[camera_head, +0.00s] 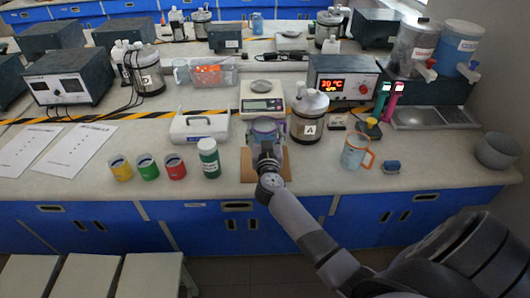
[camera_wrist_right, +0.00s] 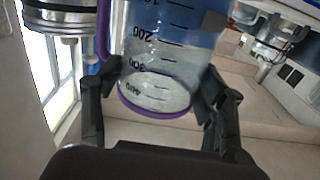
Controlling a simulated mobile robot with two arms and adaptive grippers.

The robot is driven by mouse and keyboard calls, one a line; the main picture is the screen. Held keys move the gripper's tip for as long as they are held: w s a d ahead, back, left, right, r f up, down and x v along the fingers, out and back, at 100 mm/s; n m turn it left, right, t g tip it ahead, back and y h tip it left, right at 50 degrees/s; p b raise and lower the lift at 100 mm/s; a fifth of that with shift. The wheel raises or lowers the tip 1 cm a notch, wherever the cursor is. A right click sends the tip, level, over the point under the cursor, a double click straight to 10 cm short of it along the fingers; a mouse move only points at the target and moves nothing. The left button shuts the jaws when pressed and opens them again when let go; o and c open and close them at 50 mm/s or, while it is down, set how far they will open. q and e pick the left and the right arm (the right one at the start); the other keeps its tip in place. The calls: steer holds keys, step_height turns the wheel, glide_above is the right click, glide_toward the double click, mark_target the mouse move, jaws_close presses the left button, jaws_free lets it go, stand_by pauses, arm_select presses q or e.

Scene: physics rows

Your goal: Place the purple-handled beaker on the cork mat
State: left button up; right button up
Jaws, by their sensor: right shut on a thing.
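The clear beaker (camera_head: 267,127) with purple trim is in my right gripper (camera_head: 265,148), over the back part of the cork mat in the head view. In the right wrist view the beaker (camera_wrist_right: 172,45) stands between the two fingers of my right gripper (camera_wrist_right: 160,95), with its purple handle at the left and a purple ring at the lower end. The cork mat (camera_head: 248,168) lies near the bench's front edge, partly hidden by my right arm. I cannot tell whether the beaker touches the mat. My left gripper is not in view.
A steel vessel marked A (camera_head: 309,118) is close at the right. A scale (camera_head: 262,100) sits behind. An orange-handled jug (camera_head: 355,151) stands farther right.

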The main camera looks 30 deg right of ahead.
steer(key=shift+f, duration=0.9)
step_height(320, 180, down, 4)
steer(key=b, duration=0.2)
steer(key=shift+b, duration=0.35)
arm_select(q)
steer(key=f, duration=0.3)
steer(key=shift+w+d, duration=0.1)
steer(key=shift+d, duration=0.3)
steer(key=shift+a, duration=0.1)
arm_select(e)
steer(key=o, duration=1.5)
steer(key=shift+f, duration=0.15)
